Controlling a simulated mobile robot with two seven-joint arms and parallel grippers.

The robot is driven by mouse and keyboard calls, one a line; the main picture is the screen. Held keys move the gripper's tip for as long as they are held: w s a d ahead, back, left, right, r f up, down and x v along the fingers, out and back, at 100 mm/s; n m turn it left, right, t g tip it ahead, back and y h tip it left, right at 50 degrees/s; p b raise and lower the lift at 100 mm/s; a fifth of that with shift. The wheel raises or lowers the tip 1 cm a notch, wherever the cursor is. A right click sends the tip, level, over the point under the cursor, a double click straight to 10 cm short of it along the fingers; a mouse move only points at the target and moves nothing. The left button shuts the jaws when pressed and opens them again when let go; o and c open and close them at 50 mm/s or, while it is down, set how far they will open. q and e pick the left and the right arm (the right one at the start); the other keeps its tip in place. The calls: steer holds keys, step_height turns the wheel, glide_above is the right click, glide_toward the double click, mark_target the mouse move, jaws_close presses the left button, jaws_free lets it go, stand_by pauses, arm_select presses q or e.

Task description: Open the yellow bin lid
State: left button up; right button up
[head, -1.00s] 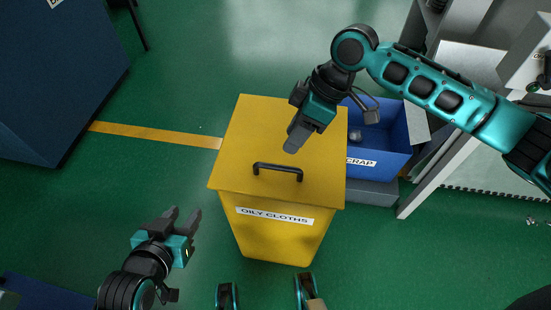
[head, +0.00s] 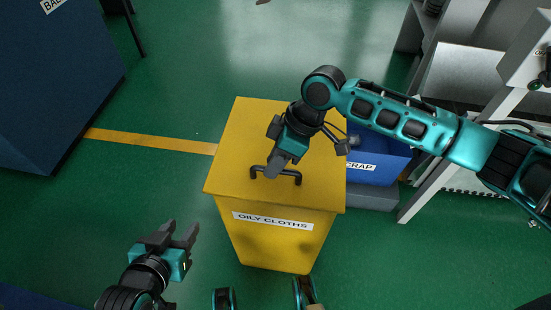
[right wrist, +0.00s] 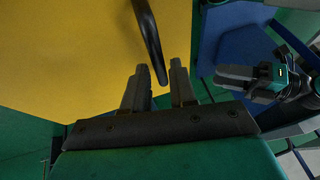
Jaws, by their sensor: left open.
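The yellow bin (head: 275,240), labelled "OILY CLOTHS", stands on the floor with its flat yellow lid (head: 235,145) down. A black bar handle (head: 290,177) is near the lid's front edge; it also shows in the right wrist view (right wrist: 148,35). My right gripper (head: 273,170) is over the handle, its fingers hiding part of the bar. In the right wrist view its fingers (right wrist: 163,80) are apart, with the handle's bar between the tips; I cannot tell whether they touch it. My left gripper (head: 180,235) is open and empty, low to the left of the bin.
A blue bin (head: 375,162) labelled "SCRAP" stands close to the right of the yellow bin. A large dark blue box (head: 60,90) stands at the left. Grey machinery (head: 470,80) is at the right. The green floor behind the yellow bin is clear.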

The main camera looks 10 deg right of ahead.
jaws_close()
stand_by(0.3)
